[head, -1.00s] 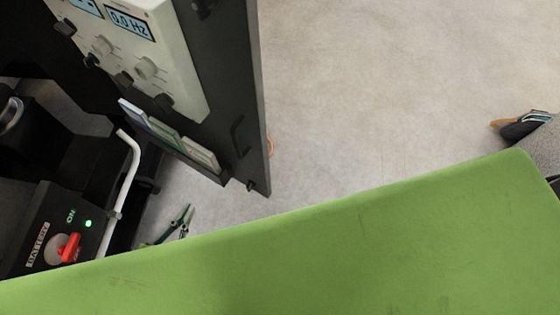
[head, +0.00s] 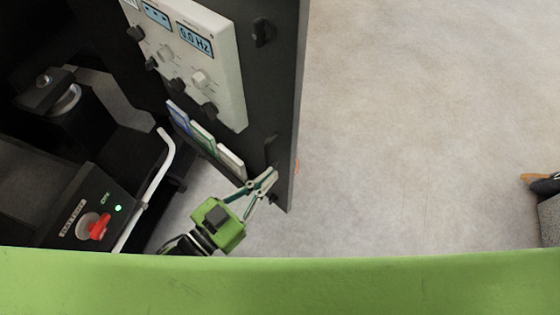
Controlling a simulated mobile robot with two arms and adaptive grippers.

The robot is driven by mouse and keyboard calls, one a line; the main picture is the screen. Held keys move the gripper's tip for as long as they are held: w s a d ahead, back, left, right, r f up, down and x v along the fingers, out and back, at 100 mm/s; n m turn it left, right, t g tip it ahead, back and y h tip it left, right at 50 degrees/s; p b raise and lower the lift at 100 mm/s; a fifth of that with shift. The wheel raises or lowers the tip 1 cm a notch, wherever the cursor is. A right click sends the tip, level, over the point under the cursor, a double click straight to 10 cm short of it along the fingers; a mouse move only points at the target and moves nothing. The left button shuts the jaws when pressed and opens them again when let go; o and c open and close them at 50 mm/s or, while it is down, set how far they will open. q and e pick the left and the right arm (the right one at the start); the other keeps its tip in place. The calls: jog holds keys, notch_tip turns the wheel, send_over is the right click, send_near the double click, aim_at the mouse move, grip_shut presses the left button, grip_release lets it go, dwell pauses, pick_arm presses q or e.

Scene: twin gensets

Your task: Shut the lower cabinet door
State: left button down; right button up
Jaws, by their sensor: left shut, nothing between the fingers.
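My left gripper (head: 265,181), with a green body, is at the door's lower corner just below the handle. Its fingers are shut and empty. They overlap the door in the picture; I cannot tell if they touch it. My right gripper is out of view.
Left of the door is the dark genset bay with a battery switch box (head: 88,212), a red knob, a lit green lamp and a white bent pipe (head: 149,187). Bare grey floor (head: 420,120) lies right of the door. A tool-like object (head: 541,184) shows at the right edge.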

aim_at(289, 158)
pick_arm(q)
jog(key=shift+p+x, duration=0.55)
jog(key=shift+x, duration=1.65)
